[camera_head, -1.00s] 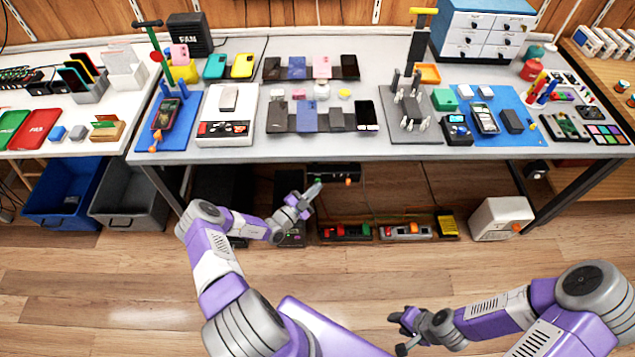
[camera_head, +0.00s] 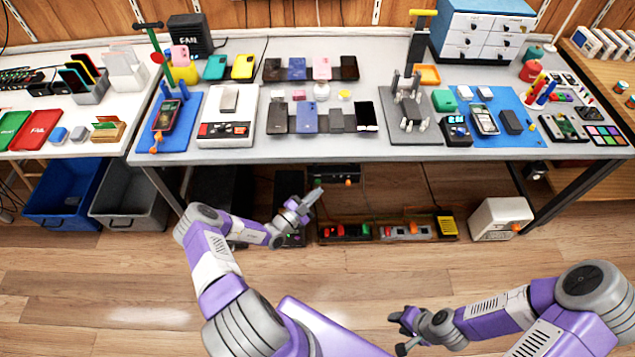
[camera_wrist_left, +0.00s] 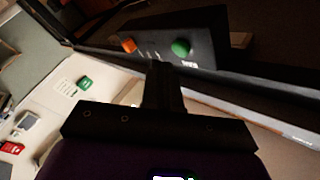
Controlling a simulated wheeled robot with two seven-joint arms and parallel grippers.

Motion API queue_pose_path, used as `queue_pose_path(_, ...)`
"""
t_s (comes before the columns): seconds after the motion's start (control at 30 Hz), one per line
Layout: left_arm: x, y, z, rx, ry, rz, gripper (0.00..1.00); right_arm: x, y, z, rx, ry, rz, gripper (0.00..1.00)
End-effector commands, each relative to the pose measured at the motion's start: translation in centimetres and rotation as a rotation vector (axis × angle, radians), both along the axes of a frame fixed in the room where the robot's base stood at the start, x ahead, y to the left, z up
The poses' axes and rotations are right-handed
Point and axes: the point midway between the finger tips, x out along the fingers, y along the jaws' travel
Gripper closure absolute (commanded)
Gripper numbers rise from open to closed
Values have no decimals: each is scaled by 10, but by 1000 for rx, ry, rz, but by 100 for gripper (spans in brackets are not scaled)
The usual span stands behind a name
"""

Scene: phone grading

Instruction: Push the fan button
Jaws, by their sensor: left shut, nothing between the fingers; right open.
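A black control box (camera_head: 335,172) hangs under the front edge of the grey table. It carries a green button (camera_wrist_left: 181,47) and an orange button (camera_wrist_left: 129,44), with a small white label near the green one; its writing is too small to read. My left gripper (camera_head: 316,193) is shut and empty just below the box, near the green button in the head view. In the left wrist view its fingertips (camera_wrist_left: 161,68) point towards the box, between the two buttons; I cannot tell any contact. My right gripper (camera_head: 400,333) is open and empty, low over the floor.
The grey table (camera_head: 215,155) above the box bears phones, stands and trays. The floor in front is clear.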

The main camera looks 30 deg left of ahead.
Motion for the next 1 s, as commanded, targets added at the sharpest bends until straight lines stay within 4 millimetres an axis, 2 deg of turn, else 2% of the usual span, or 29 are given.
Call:
queue_pose_path(0.6,-46,-28,1,-1,1,0,100,0,0,23,0,0,0,60)
queue_pose_path(1.0,-51,-31,0,1,-1,0,100,0,0,24,0,0,0,60)
